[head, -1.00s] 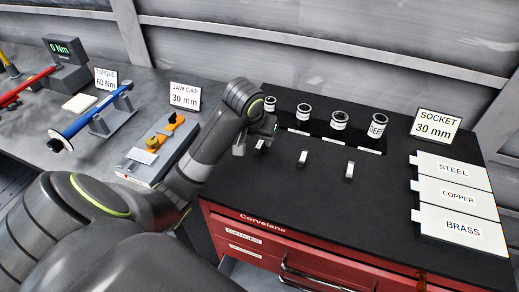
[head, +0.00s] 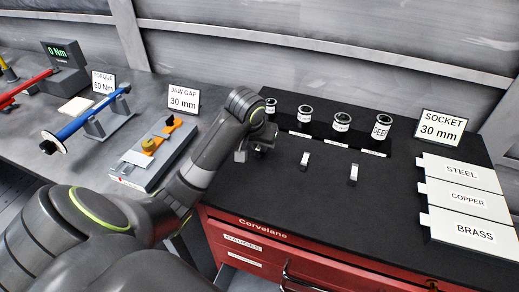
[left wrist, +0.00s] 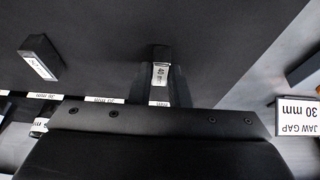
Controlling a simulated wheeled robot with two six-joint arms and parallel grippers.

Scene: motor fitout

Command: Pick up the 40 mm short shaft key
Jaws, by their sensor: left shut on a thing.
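The short shaft key (left wrist: 161,75), a small dark block with a pale label that seems to read 40, is between the fingers of my left gripper (left wrist: 160,85) in the left wrist view. The gripper is shut on it. In the head view my left gripper (head: 259,148) is low over the left part of the black mat, and it hides the key. Whether the key is clear of the mat cannot be told. Two other keys stand on the mat to the right, one in the middle (head: 305,159) and one further right (head: 353,174). My right gripper is not in view.
Several labelled sockets (head: 341,121) stand along the back of the black-topped red cabinet (head: 270,228). A socket sign (head: 440,127) and steel, copper and brass plates (head: 455,197) are at right. A jaw gap gauge (head: 152,158) lies left of my arm.

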